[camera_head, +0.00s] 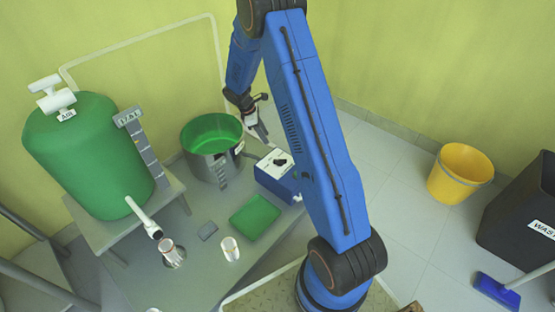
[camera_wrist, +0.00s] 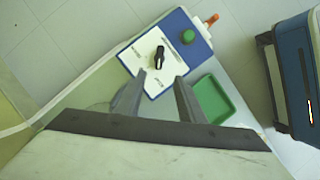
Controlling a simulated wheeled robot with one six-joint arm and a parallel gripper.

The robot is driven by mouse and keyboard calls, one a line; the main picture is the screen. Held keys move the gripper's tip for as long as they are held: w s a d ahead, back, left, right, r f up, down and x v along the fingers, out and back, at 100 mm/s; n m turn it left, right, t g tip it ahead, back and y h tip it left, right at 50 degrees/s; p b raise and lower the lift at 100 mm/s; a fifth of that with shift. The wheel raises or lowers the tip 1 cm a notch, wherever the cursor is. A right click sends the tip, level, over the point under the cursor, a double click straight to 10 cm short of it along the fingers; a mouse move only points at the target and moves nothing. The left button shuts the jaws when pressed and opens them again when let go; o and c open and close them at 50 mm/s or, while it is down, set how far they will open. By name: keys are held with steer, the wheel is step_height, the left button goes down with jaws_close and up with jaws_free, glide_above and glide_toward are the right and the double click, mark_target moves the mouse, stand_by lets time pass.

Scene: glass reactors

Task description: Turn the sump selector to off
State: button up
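The sump selector is a black knob (camera_wrist: 159,57) on the white top plate of a blue box (camera_wrist: 197,50). In the head view the knob (camera_head: 281,161) and box (camera_head: 275,185) sit at the bench's far right end, partly beside my arm. Small labels ring the knob; I cannot read them or tell its setting. My gripper (camera_wrist: 160,79) is open, its two fingers apart with nothing between them. In the wrist view the knob shows just beyond the fingertips, roughly between them. In the head view my gripper (camera_head: 262,132) is above and left of the box.
A green button (camera_wrist: 186,36) and an orange fitting (camera_wrist: 212,19) are on the box. A green tray (camera_head: 255,215) lies in front of it. A green-lined vessel (camera_head: 211,165) stands to its left. A large green tank (camera_head: 85,155) is further left. A yellow bucket (camera_head: 460,172) is on the floor.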

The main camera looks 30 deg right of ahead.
mark_target(280, 160)
steer(key=x, duration=1.7)
steer(key=shift+d+f, duration=0.1)
steer(key=shift+f, duration=0.25)
steer(key=shift+c, duration=0.6)
jaws_close()
